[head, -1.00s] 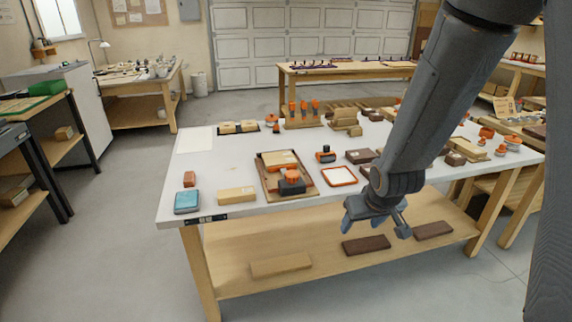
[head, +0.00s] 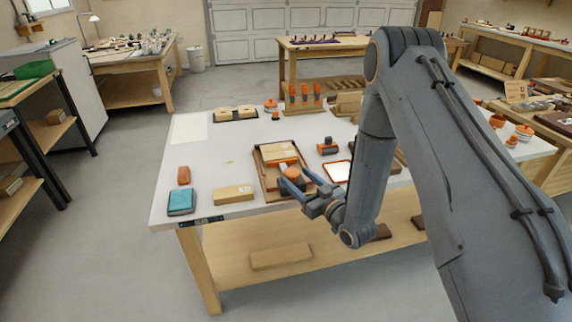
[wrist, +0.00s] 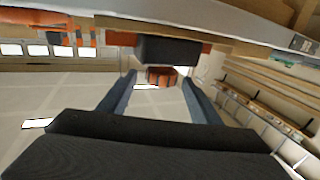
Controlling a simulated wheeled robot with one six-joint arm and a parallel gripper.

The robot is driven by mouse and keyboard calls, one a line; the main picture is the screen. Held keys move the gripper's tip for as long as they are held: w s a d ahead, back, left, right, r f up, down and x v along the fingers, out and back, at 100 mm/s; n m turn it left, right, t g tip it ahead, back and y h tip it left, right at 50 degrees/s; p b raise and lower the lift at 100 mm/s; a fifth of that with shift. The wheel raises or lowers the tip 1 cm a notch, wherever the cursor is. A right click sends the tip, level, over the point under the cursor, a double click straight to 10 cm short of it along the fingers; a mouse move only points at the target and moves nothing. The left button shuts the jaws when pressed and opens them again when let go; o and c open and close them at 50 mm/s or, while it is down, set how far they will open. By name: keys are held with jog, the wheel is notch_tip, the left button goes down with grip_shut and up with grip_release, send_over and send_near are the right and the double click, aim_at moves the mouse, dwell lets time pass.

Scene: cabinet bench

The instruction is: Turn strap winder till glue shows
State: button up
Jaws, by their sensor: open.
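The strap winder seems to be the orange knob (head: 291,173) on a dark block in the wooden tray (head: 266,190) near the bench's front edge. In the wrist view the dark block (wrist: 168,50) and the orange knob (wrist: 160,74) show between and beyond my fingers. A tan block (head: 279,151) lies behind the knob in the tray. My gripper (head: 298,181) is open, its two blue-grey fingers at the knob's front and right side. I cannot tell whether they touch it. No glue can be made out.
My arm hides the bench's right part.

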aim_at(291, 169)
jog(key=p+x, duration=0.2)
jog(key=x, duration=0.5)
jog(key=shift+a, duration=0.3)
jog(key=shift+r, duration=0.1)
jog(key=c, duration=1)
jog(key=shift+w+d+m+t+h, duration=0.15)
jog(key=shift+m+t+h, duration=0.35)
jog(key=shift+h, duration=0.25)
jog(key=shift+w+d+m+t+h, duration=0.1)
jog(key=shift+m+t+h, duration=0.3)
jog(key=shift+m+h, duration=0.3)
jog(key=shift+c, duration=0.2)
jog(key=shift+w+d+m+t+h+b, duration=0.1)
jog(key=shift+d+m+t+h+b, duration=0.15)
jog(key=shift+m+h, duration=0.45)
jog(key=shift+w+d+m+t+h+b, duration=0.1)
jog(key=shift+d+m+t+h+b, duration=0.2)
jog(key=shift+h, duration=0.7)
jog(key=shift+d+m+t+h+b, duration=0.1)
jog(key=shift+m+t+h, duration=0.05)
jog(key=shift+m+h, duration=0.6)
jog(key=o, duration=1)
jog(key=shift+o, duration=0.2)
